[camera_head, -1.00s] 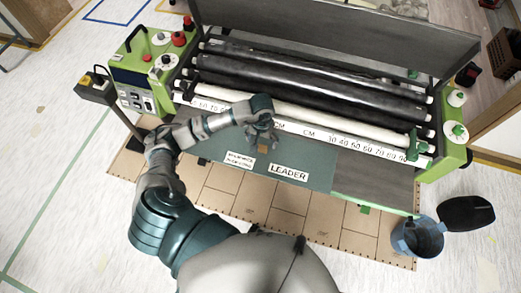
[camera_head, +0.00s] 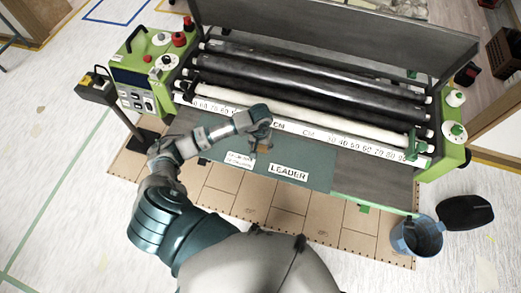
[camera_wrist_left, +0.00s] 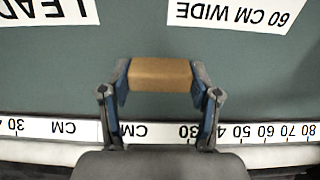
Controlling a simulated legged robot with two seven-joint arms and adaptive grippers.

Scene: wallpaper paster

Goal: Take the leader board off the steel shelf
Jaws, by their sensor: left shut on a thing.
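The leader board (camera_head: 318,172) is a flat dark teal panel with a white LEADER label, lying along the front of the machine below the ruler strip. The grey steel shelf (camera_head: 378,182) shows bare to its right. A tan block (camera_wrist_left: 160,75) stands on the board like a handle. My left gripper (camera_wrist_left: 160,82) has its fingers on both ends of this block. In the head view the left gripper (camera_head: 263,141) is over the board's middle, and the wrist partly hides it. I cannot tell whether the board is lifted. My right gripper is not in view.
The rollers (camera_head: 310,90) and white ruler strip (camera_head: 300,129) lie just behind the board. A green control box (camera_head: 135,85) with red knobs is at the left. Brown panels (camera_head: 250,205) cover the floor in front. A blue bucket (camera_head: 415,238) stands at the lower right.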

